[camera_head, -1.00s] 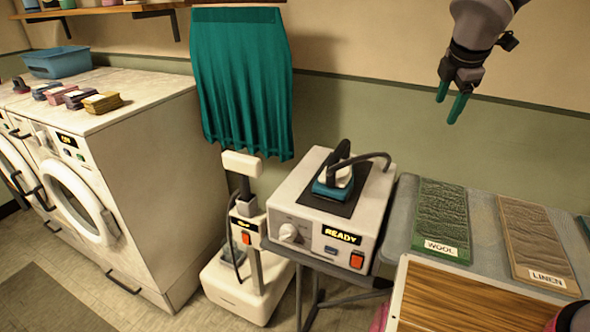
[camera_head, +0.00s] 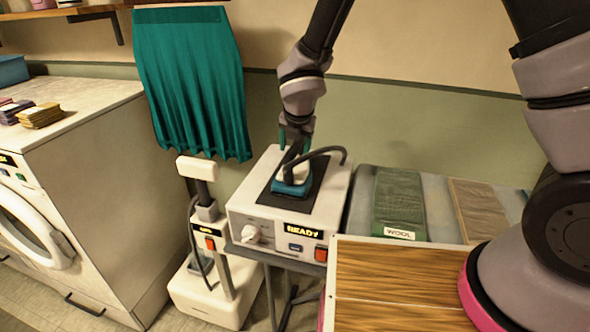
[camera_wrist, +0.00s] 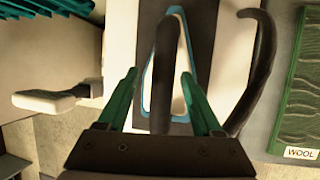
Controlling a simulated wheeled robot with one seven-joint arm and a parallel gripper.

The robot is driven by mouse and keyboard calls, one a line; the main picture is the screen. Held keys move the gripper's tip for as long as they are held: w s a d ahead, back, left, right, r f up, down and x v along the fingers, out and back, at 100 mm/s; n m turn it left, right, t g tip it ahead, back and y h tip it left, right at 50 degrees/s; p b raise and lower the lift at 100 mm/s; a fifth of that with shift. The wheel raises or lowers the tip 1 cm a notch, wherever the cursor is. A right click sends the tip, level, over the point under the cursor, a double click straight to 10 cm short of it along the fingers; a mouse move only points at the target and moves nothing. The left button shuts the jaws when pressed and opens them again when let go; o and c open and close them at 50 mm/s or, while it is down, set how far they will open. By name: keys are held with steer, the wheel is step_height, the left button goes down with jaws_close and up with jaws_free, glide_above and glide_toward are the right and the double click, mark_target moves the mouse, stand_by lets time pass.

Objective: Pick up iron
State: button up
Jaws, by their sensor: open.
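The iron (camera_head: 291,184) has a teal and white body and a dark handle. It rests on the dark pad on top of the white station whose display reads READY (camera_head: 299,230). My gripper (camera_head: 296,134) is open, directly above the iron. In the wrist view, the iron's dark handle (camera_wrist: 163,75) runs between the two green fingers of my gripper (camera_wrist: 159,90), with a gap on each side. The iron's sole end is partly hidden below the handle. A dark cord (camera_wrist: 262,70) curves to the right of the iron.
A teal pleated skirt (camera_head: 190,85) hangs on the left above a white steamer (camera_head: 212,290). A green WOOL panel (camera_head: 399,200) and a tan panel (camera_head: 480,208) lie on the grey board at right. A wooden board (camera_head: 390,285) is in front.

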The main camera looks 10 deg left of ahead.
mark_target(295, 169)
steer(key=x, duration=0.3)
steer(key=shift+w+d+f, duration=0.1)
steer(key=shift+w+f, duration=0.05)
steer(key=shift+f, duration=0.15)
jaws_close()
steer(key=shift+r, duration=0.1)
stand_by(1.1)
